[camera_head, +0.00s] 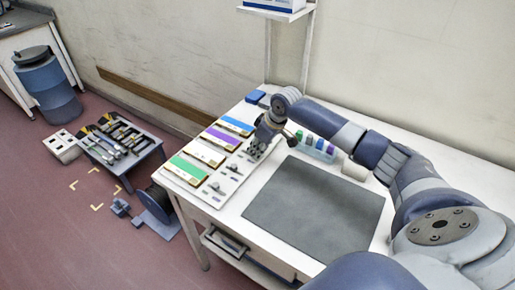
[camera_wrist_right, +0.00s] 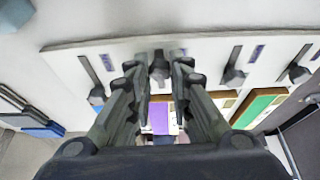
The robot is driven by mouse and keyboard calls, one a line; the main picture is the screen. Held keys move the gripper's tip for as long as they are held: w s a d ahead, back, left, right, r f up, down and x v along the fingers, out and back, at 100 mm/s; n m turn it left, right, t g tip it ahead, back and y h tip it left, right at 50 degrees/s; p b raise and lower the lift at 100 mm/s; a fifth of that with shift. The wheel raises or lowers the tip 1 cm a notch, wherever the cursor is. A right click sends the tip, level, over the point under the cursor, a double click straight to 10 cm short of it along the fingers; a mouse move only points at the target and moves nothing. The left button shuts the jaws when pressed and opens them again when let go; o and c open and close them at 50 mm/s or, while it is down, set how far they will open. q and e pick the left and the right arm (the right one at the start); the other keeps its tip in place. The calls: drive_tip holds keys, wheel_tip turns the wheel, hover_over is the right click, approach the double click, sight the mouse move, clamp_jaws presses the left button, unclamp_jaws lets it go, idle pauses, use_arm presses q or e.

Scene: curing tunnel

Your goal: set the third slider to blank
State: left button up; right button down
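The slider panel (camera_wrist_right: 205,48) is a pale board with several dark sliders in slots, each beside a small purple label. My right gripper (camera_head: 257,152) is over its far part in the head view. In the right wrist view the right gripper (camera_wrist_right: 157,72) is open, its fingers on either side of one slider knob (camera_wrist_right: 159,66), in line with the purple card (camera_wrist_right: 160,117). Other knobs show left (camera_wrist_right: 97,95) and right (camera_wrist_right: 234,75) of it, and at the far right (camera_wrist_right: 298,72). My left gripper is not in view.
Blue (camera_head: 237,125), purple (camera_head: 220,138), white (camera_head: 204,153) and green (camera_head: 187,169) cards lie along the table's left edge. A dark grey mat (camera_head: 315,207) covers the middle. A clear holder with coloured pieces (camera_head: 318,147) and a white cylinder (camera_head: 354,170) stand behind.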

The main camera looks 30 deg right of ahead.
drive_tip(key=shift+w+a+r+p, duration=0.1)
drive_tip(key=shift+w+a+p, duration=0.1)
drive_tip(key=shift+w, duration=0.2)
drive_tip(key=shift+w+a+r+p, duration=0.1)
drive_tip(key=shift+w+p, duration=0.05)
drive_tip(key=shift+w, duration=0.25)
drive_tip(key=shift+w+a+f, duration=0.1)
drive_tip(key=shift+w+f, duration=0.1)
drive_tip(key=shift+w, duration=0.1)
drive_tip(key=c, duration=1.4)
unclamp_jaws()
drive_tip(key=shift+c, duration=0.2)
drive_tip(key=v, duration=1.2)
